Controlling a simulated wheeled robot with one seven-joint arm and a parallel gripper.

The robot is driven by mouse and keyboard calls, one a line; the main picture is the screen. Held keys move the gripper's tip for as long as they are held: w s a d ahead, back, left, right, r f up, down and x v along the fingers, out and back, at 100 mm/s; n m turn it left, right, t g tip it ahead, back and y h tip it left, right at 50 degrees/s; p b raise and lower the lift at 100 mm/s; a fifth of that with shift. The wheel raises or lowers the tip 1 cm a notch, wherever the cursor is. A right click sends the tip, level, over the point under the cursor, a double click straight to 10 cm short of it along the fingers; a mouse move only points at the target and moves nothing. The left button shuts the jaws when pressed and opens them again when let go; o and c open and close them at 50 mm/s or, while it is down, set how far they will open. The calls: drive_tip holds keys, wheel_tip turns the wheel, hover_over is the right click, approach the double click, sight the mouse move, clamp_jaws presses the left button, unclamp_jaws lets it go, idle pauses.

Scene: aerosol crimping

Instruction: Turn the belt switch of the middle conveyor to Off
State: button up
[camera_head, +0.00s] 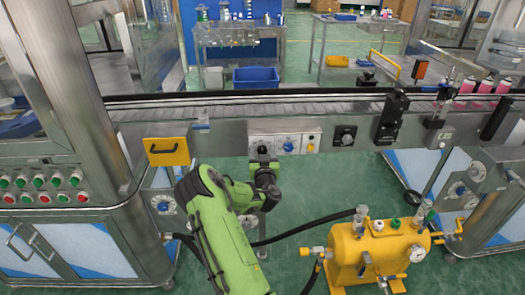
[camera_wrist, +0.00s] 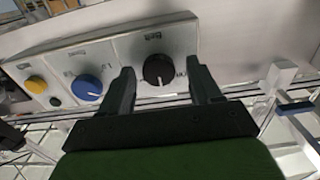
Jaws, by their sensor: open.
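The conveyor (camera_head: 225,108) runs across the head view, with a control panel (camera_head: 275,139) on its front side. On the panel are a black knob (camera_head: 263,148), a blue knob (camera_head: 288,147) and a yellow button (camera_head: 311,147). My gripper (camera_head: 263,160) is open just in front of the black knob. In the wrist view, the black knob (camera_wrist: 158,70) sits between the two open fingers of my gripper (camera_wrist: 161,73), with gaps on both sides. Its white pointer line points down. The blue knob (camera_wrist: 87,88) lies outside the fingers.
Another black knob (camera_head: 345,136) is on the conveyor side to the right. A yellow tank (camera_head: 372,254) with valves and a black hose stands on the floor at lower right. A steel cabinet (camera_head: 70,215) with red and green buttons stands at left.

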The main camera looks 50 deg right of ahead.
drive_tip(key=c, duration=1)
drive_tip(key=shift+c, duration=0.2)
drive_tip(key=shift+n, duration=0.4)
drive_tip(key=n, duration=0.4)
drive_tip(key=shift+n, duration=0.3)
drive_tip(key=shift+f+n, duration=0.1)
drive_tip(key=shift+n, duration=2.2)
drive_tip(key=o, duration=1)
